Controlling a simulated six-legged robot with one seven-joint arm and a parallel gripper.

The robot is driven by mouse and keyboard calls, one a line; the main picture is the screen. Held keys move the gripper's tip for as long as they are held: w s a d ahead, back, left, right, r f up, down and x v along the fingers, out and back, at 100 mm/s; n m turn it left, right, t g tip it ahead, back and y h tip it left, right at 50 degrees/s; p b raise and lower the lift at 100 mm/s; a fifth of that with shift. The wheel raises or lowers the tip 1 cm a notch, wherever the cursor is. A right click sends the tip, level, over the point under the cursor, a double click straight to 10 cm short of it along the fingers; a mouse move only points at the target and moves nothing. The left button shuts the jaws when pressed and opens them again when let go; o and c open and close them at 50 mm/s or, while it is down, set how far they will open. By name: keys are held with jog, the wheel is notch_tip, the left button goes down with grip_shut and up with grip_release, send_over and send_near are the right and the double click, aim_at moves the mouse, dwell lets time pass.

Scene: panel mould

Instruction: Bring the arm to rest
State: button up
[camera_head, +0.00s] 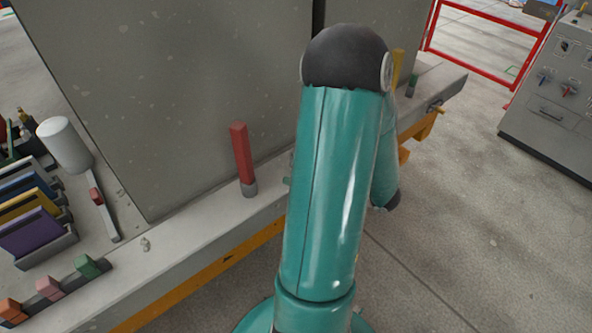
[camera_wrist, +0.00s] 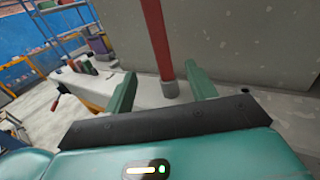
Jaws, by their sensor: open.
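My teal arm fills the middle of the head view, bent at a dark joint, and it hides my gripper there. In the wrist view my gripper (camera_wrist: 162,92) shows two green fingers set wide apart, open, with nothing held between them. A red post with a grey base (camera_head: 242,158) stands upright on the grey ledge in front of the panel, left of my arm. The red post also shows in the wrist view (camera_wrist: 158,40), beyond the fingers and between them in the picture. I cannot tell how far the fingertips are from it.
Large grey panels (camera_head: 190,90) rise behind the ledge (camera_head: 180,240). Coloured binders (camera_head: 30,232), a white cylinder (camera_head: 65,145) and small coloured blocks (camera_head: 87,266) stand at left. A grey control cabinet (camera_head: 550,110) and red railing (camera_head: 480,40) are at right. The floor (camera_head: 480,240) at right is clear.

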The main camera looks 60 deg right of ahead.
dwell(0.4)
jog(key=w+a+r+n+g+y, duration=0.3)
jog(key=a+n+g, duration=0.45)
jog(key=a, duration=0.35)
jog(key=w+a+r+n+g+y, duration=0.25)
jog(key=a+n+g, duration=0.35)
jog(key=a+n, duration=0.4)
jog(key=a+r+n+t+h, duration=0.1)
jog(key=a+r+n+h, duration=0.7)
jog(key=n, duration=0.8)
jog(key=shift+s+a+r+t+h, duration=0.4)
jog(key=shift+a+h, duration=0.55)
jog(key=shift+a, duration=0.15)
